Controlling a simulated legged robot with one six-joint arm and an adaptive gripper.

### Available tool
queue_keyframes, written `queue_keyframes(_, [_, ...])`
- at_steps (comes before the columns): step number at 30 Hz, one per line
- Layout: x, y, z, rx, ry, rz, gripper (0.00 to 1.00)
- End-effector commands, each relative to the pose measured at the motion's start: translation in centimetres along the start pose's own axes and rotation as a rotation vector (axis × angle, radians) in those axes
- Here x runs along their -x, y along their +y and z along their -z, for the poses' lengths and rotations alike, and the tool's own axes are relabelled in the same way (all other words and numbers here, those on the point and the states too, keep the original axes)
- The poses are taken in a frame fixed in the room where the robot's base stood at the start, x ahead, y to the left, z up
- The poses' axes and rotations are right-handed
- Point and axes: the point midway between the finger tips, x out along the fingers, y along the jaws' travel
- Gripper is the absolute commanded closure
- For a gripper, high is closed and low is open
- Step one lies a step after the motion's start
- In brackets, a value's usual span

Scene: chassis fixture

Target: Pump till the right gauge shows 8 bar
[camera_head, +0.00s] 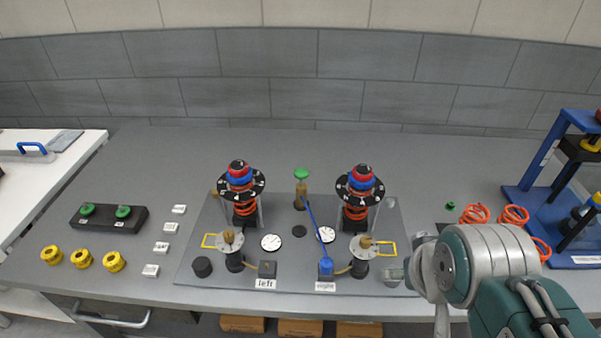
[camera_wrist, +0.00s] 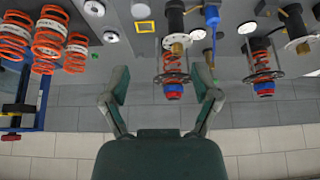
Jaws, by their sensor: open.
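The right gauge (camera_head: 326,234) is a small white dial on the grey fixture plate (camera_head: 285,280); its needle is too small to read. A brass pump (camera_head: 301,190) with a green knob (camera_head: 302,174) stands upright at the plate's back middle. A blue hose (camera_head: 311,222) runs from the pump to a blue connector (camera_head: 326,267) on the port labelled right. The connector also shows in the wrist view (camera_wrist: 211,15). My gripper (camera_wrist: 161,76) is open with nothing between its fingers. It is apart from the pump; in the head view my arm at lower right hides its fingertips.
Two spring struts with black dials, left (camera_head: 239,190) and right (camera_head: 358,195), flank the pump. The left gauge (camera_head: 271,242) is beside them. Orange springs (camera_head: 475,214) and a blue press frame (camera_head: 545,190) stand at right. A black button box (camera_head: 108,217) and yellow rings (camera_head: 83,259) lie left.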

Motion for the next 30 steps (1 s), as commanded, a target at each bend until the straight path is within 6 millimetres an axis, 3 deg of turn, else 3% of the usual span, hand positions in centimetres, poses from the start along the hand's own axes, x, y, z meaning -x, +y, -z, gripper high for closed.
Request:
queue_keyframes(14, [0.00, 0.00, 0.00, 0.000, 0.000, 0.000, 0.21])
queue_keyframes(15, [0.00, 0.00, 0.00, 0.000, 0.000, 0.000, 0.30])
queue_keyframes(20, [0.00, 0.00, 0.00, 0.000, 0.000, 0.000, 1.00])
queue_keyframes(30, [0.00, 0.00, 0.00, 0.000, 0.000, 0.000, 1.00])
